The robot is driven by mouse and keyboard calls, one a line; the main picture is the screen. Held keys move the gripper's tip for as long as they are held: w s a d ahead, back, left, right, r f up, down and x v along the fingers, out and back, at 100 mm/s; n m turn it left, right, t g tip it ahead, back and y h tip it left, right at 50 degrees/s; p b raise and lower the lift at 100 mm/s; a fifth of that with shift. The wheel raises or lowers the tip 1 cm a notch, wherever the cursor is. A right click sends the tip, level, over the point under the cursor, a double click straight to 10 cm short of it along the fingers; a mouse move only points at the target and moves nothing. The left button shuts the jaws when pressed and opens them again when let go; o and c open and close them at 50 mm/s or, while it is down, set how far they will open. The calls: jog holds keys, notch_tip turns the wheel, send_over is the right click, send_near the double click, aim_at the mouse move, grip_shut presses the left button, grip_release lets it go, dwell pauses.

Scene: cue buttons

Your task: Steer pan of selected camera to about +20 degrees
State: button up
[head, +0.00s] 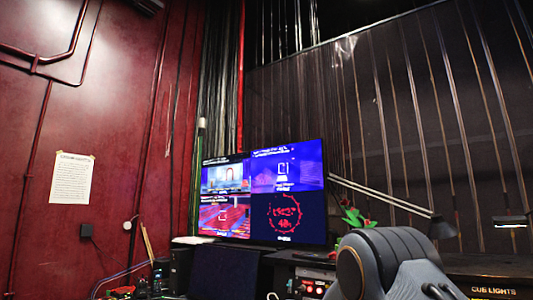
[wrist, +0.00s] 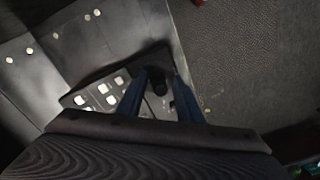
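A black joystick (wrist: 159,82) stands on a grey control panel (wrist: 80,99) in the wrist view. My gripper (wrist: 160,78) has its two blue fingers on either side of the stick. The fingers look apart, with a gap at the right finger; contact at the left one is unclear. Several pale square buttons (wrist: 100,94) lie on the panel left of the fingers. In the head view, a monitor (head: 265,193) shows four tiles: a bright room, a blue tile with a white symbol, red seats, and a red clock ring. Its small text, including any pan value, is unreadable. The gripper is hidden in the head view.
A black desk lamp (head: 440,227) reaches over the desk right of the monitor. A "CUE LIGHTS" panel (head: 492,291) is at the lower right. A notice (head: 72,178) hangs on the red wall. Dark textured surface (wrist: 250,60) lies right of the control panel.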

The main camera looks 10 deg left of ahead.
jog(key=shift+r, duration=0.1)
jog(key=shift+r+p, duration=2.1)
jog(key=shift+r, duration=1.55)
jog(key=shift+d, duration=0.1)
jog(key=s+d+r+m, duration=0.1)
jog(key=s+d+r, duration=0.2)
jog(key=d, duration=0.2)
jog(key=s+d+r+m, duration=0.1)
jog(key=s+d+r, duration=0.2)
jog(key=d, duration=0.1)
jog(key=s+d+r+m, duration=0.1)
jog(key=s+d+r, duration=0.1)
jog(key=d, duration=0.3)
jog(key=shift+s+d+r+m+t, duration=0.3)
jog(key=shift+s+r+m+t, duration=0.1)
jog(key=shift+r, duration=0.2)
jog(key=s+d+r+m, duration=0.3)
jog(key=s+d, duration=0.6)
jog(key=s, duration=0.5)
jog(key=shift+m+t+b, duration=0.3)
jog(key=shift+b, duration=0.1)
